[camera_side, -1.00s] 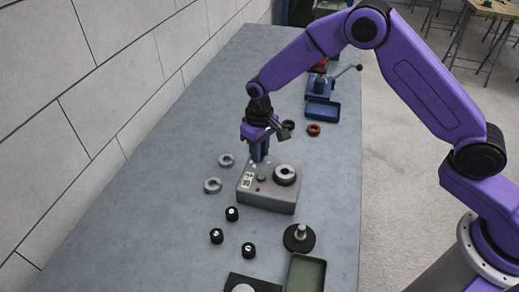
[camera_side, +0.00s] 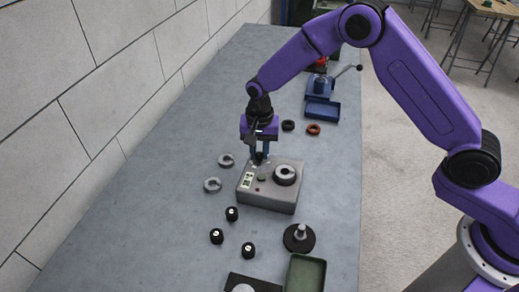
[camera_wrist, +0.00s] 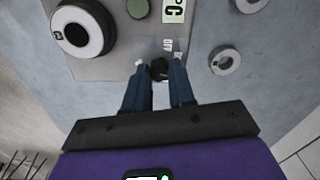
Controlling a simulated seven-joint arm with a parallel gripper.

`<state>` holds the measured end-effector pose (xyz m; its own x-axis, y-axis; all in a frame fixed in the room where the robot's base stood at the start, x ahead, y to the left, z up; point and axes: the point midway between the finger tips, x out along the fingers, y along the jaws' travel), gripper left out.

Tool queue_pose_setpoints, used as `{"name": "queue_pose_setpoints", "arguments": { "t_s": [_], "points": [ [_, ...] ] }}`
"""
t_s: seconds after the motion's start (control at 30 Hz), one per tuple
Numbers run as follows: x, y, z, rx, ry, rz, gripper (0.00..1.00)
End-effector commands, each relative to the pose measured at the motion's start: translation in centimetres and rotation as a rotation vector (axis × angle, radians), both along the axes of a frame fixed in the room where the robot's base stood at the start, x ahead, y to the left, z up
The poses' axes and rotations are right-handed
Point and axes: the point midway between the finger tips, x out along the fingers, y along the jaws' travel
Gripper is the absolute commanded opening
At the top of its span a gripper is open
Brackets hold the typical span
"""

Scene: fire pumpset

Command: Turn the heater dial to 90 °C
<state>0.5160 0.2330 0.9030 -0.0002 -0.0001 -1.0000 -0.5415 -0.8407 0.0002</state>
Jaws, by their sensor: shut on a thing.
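The heater (camera_side: 268,198) is a grey box on the bench with a metal ring (camera_side: 285,174) on its top, a small green button (camera_side: 262,178) and a light display (camera_side: 248,180) whose reading I cannot make out. My gripper (camera_side: 260,158) points down at the heater's far edge. In the wrist view, its two blue fingers (camera_wrist: 160,72) are shut on the small black dial (camera_wrist: 159,69), one on each side. Printed marks, one like "OFF", lie beside the dial. The dial's pointer is not clear.
Two loose metal rings (camera_side: 213,185) (camera_side: 226,160) lie left of the heater. Several black knobs (camera_side: 231,213) stand in front of it. A black disc with a post (camera_side: 299,237) and a green tray (camera_side: 306,273) are nearer the front. Dark and red rings (camera_side: 313,129) lie behind.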

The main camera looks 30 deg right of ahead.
Motion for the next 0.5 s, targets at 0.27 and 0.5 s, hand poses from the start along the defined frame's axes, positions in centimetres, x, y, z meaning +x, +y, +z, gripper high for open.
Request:
{"name": "queue_pose_setpoints", "arguments": {
  "t_s": [0.27, 0.5],
  "points": [
    [0.01, 0.01, 0.06, 0.0, 0.0, -0.149, 0.0],
    [0.0, 0.02, 0.06, 0.0, 0.0, -0.205, 0.0]
  ]
}}
